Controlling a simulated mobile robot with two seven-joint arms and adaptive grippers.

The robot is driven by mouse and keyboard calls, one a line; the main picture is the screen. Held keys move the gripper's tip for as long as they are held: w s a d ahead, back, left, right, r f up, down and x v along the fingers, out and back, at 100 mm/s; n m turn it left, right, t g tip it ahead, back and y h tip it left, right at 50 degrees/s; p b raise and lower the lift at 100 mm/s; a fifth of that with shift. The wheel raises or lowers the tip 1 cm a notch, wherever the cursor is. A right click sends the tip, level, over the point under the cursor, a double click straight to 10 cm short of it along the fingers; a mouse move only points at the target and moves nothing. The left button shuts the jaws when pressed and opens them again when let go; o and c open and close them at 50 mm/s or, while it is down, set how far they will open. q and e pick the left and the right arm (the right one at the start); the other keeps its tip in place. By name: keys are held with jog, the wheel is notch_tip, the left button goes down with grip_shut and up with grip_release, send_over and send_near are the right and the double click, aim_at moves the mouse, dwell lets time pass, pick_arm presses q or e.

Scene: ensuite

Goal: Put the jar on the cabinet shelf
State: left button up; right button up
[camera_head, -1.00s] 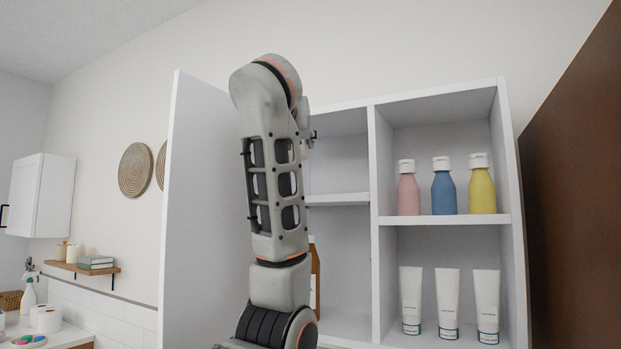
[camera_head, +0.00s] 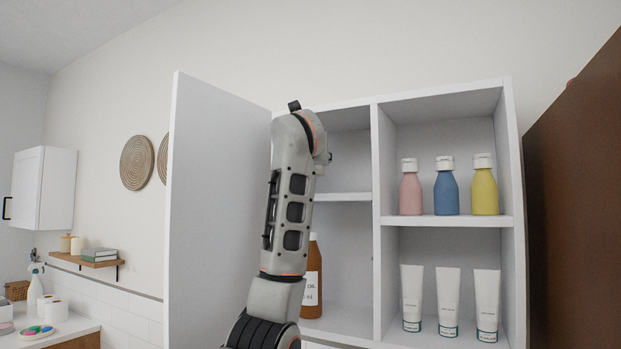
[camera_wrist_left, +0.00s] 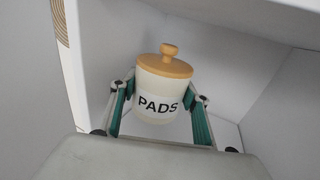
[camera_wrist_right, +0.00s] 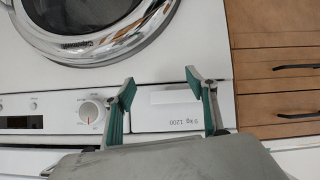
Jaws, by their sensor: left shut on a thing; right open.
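The jar (camera_wrist_left: 160,92) is cream with a wooden knobbed lid and the word PADS, seen in the left wrist view. My left gripper (camera_wrist_left: 160,105) is shut on it, one finger on each side, with the jar inside a white compartment. The cabinet (camera_head: 377,230) stands ahead in the head view with its door (camera_head: 215,210) open at the left. Its left half has a shelf (camera_head: 343,197). My left arm covers part of that half, and hides the left gripper and jar in the head view. My right gripper (camera_wrist_right: 168,105) is open and empty in the right wrist view.
A brown bottle (camera_head: 313,285) stands in the lower left compartment. Coloured bottles (camera_head: 446,187) and white tubes (camera_head: 448,303) fill the right half. A brown panel (camera_head: 575,210) stands at the right. A washing machine (camera_wrist_right: 60,110) lies before my right gripper.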

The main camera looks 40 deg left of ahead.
pick_arm(q)
notch_tip(320, 180, down, 4)
jog(key=shift+r, duration=0.2)
jog(key=shift+w+a+f, duration=0.1)
jog(key=shift+w+f, duration=0.05)
jog(key=shift+f, duration=0.25)
jog(key=shift+f, duration=0.15)
jog(key=o, duration=1.1)
